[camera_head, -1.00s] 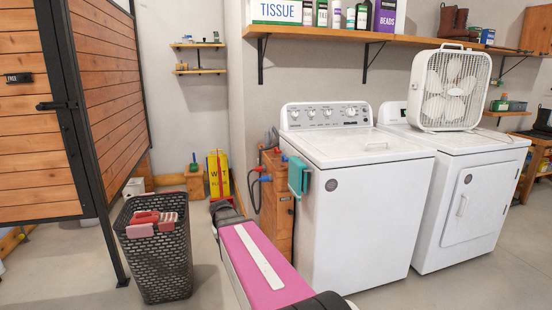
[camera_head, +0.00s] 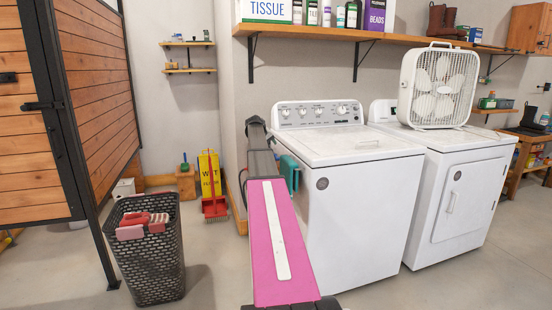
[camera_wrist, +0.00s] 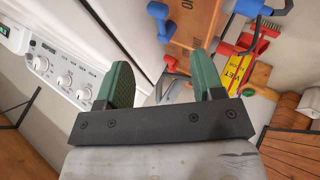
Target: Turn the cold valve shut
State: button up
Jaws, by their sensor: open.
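In the wrist view a wooden panel (camera_wrist: 196,20) stands beside the washer. A blue handle (camera_wrist: 158,11) is at its left edge, with a red part (camera_wrist: 171,62) below it. I cannot tell for sure which is the cold valve. My gripper (camera_wrist: 160,60) is open with its green fingers apart and nothing seen between them. The left blue handle lies ahead, above the gap in the picture, apart from the fingers. In the head view my arm hides the panel and valves.
Floor between basket and arm is clear.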

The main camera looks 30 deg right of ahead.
jog(key=x, duration=1.1)
jog(key=shift+c, duration=0.3)
jog(key=shift+r, duration=0.1)
grip_shut()
